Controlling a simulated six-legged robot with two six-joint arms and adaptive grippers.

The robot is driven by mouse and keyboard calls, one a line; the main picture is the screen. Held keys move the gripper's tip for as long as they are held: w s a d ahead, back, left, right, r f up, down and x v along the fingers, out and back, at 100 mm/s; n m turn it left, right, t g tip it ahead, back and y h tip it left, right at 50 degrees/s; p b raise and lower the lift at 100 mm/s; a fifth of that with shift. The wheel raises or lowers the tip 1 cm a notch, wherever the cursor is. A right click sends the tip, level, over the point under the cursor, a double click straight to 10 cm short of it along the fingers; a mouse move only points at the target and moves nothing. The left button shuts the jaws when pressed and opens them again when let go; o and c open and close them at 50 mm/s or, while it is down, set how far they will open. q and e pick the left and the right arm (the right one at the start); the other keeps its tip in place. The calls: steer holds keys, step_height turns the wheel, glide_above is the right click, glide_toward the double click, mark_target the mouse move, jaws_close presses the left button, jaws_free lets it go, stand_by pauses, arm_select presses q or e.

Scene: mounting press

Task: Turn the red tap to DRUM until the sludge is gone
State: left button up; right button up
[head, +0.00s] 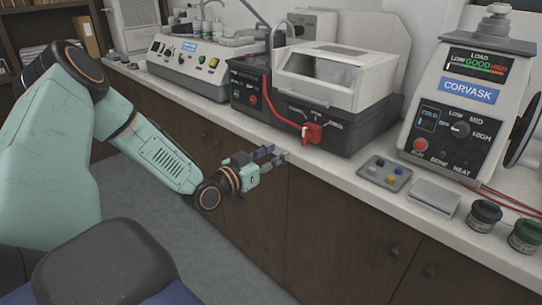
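The red tap (311,132) is on the lower front of the dark machine with the clear-lidded box (320,78), in the middle of the head view. A red tube runs down to it from the upper left. Small white labels sit around the tap, too small to read. My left gripper (277,156) is in front of the counter edge, left of and below the tap, and apart from it. Its two fingers point right with a gap between them and nothing in it. My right gripper is out of view. I cannot make out any sludge.
The CORVASK unit (468,100) with knob and buttons stands right. A grey tray with coloured pieces (384,173), a pale block (434,196) and two dark jars (483,215) lie along the front counter. Another control machine (190,62) stands left. Cabinets are below.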

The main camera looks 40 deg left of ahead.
arm_select(q)
steer(key=shift+s, duration=0.45)
stand_by(0.4)
steer(key=s+d+f+n+g, duration=0.5)
steer(key=s+d+f+g, duration=0.45)
steer(key=d+f, duration=0.45)
steer(key=s+d+f+m+g, duration=0.1)
steer(key=s+d+f+g, duration=0.1)
steer(key=s, duration=0.6)
steer(key=s+d+f+m+g, duration=0.1)
steer(key=s+f+g, duration=0.2)
steer(key=s, duration=0.6)
steer(key=s+d+f+m+g+y, duration=0.1)
steer(key=s+d+f+g, duration=0.1)
steer(key=s+f, duration=0.3)
steer(key=s+g, duration=0.1)
steer(key=s, duration=0.2)
steer(key=shift+s+d+f+m, duration=0.3)
steer(key=shift+s+f+m, duration=0.05)
steer(key=shift+m, duration=0.05)
